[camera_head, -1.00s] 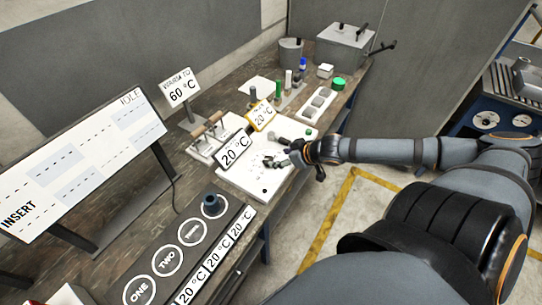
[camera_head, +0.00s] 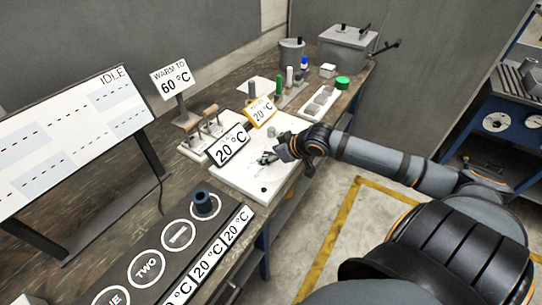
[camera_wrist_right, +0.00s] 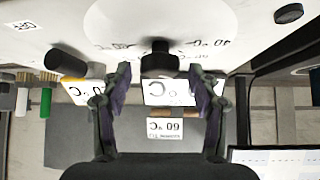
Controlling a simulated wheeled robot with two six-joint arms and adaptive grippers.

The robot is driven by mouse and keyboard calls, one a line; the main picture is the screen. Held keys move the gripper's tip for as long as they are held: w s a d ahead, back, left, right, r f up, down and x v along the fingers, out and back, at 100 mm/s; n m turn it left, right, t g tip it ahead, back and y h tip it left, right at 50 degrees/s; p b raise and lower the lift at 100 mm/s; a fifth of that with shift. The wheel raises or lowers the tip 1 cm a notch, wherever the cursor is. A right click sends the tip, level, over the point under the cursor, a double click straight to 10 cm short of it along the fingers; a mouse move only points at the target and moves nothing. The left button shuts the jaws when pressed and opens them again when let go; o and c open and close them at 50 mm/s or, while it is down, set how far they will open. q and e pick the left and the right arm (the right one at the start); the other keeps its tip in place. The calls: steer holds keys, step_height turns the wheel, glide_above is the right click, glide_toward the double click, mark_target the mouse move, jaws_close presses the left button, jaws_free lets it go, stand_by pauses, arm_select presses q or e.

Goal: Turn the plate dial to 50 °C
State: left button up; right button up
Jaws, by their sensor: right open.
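The white plate (camera_head: 262,190) lies on the bench, and it also fills the top of the right wrist view (camera_wrist_right: 60,25). Its dial is a pale round disc (camera_wrist_right: 165,18) with °C marks, and a dark knob (camera_wrist_right: 158,58) shows at its edge. My right gripper (camera_head: 272,156) is over the plate's right part, hiding some of the dial from the head camera. In the right wrist view my right gripper (camera_wrist_right: 160,82) is open, one finger on each side of the knob. Contact cannot be told. The plate's display (camera_head: 231,146) reads 20 °C. My left gripper is out of view.
A card (camera_head: 172,80) reads WARM TO 60 °C. A yellow-framed 20 °C sign (camera_head: 261,111) and a grey cylinder (camera_head: 271,131) are close by. A block with numbered round spots (camera_head: 165,250) lies in front. Bottles and a grey box (camera_head: 346,47) stand behind.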

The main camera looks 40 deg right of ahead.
steer(key=c, duration=1.2)
steer(key=shift+n+y+p, duration=0.3)
steer(key=shift+n+y, duration=0.3)
steer(key=shift+n, duration=0.1)
steer(key=o, duration=1.2)
